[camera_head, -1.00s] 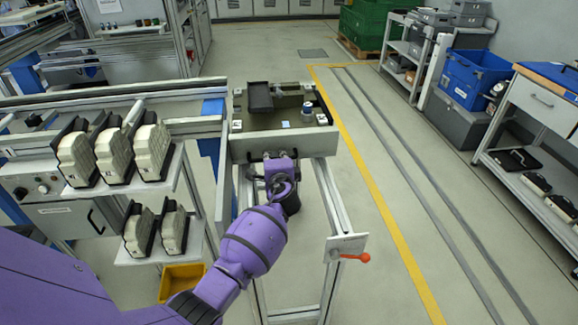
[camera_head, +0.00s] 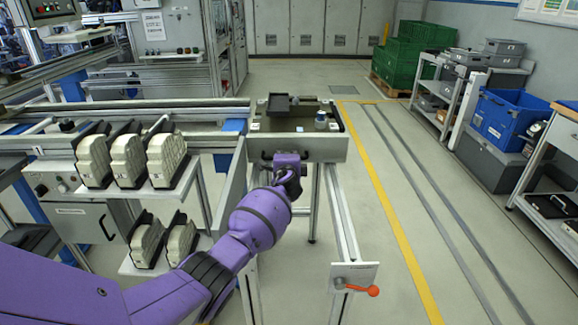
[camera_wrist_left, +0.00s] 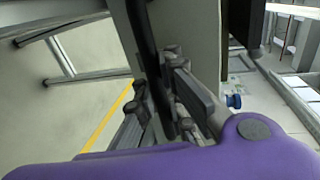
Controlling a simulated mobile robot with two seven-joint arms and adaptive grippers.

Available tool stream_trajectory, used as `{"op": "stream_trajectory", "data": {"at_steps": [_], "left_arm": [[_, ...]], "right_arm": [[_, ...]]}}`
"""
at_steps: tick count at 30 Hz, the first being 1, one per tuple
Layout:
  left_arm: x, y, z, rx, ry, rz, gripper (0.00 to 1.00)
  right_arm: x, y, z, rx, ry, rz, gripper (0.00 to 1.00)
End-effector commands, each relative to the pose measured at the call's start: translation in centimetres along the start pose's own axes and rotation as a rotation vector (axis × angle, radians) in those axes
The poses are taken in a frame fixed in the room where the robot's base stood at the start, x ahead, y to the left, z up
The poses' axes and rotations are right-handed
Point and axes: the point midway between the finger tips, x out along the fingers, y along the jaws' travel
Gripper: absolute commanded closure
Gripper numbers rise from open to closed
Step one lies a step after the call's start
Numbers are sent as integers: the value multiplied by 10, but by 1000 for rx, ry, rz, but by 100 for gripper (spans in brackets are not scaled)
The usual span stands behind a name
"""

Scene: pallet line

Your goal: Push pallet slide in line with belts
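The pallet slide (camera_head: 325,150) is a grey box-like carriage on rails, beside the right end of the belts (camera_head: 110,112). A small dark tray, blocks and a small blue-topped part stand on it. My left gripper (camera_head: 287,163) is at the slide's front face. In the left wrist view, my gripper's fingers (camera_wrist_left: 170,115) lie on either side of a black handle bar (camera_wrist_left: 143,35) and appear closed on it. The arm hides part of the handle. My right gripper is in neither view.
The slide's rail frame (camera_head: 342,215) extends toward me, ending in a plate with an orange lever (camera_head: 368,291). White parts (camera_head: 127,162) stand on a shelf at left. The floor right of the yellow line is free; carts with boxes (camera_head: 512,125) stand farther right.

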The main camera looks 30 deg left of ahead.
Motion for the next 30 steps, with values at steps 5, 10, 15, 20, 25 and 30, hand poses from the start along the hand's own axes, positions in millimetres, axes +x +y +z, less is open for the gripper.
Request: {"op": "stream_trajectory", "data": {"at_steps": [5, 10, 15, 20, 25, 30], "left_arm": [[5, -7, -3, -4, 6, -9, 100], [6, -9, -3, -5, 6, -10, 100], [6, -10, -3, -6, 5, -11, 100], [6, -11, -2, -6, 5, -12, 90], [6, -7, -2, -5, 3, -7, 71], [6, -5, -1, -4, 1, -4, 71]], "right_arm": [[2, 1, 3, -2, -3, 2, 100], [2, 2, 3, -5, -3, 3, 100], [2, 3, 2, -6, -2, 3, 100], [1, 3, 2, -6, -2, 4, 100], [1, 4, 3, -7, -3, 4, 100], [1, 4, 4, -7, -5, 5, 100]]}}
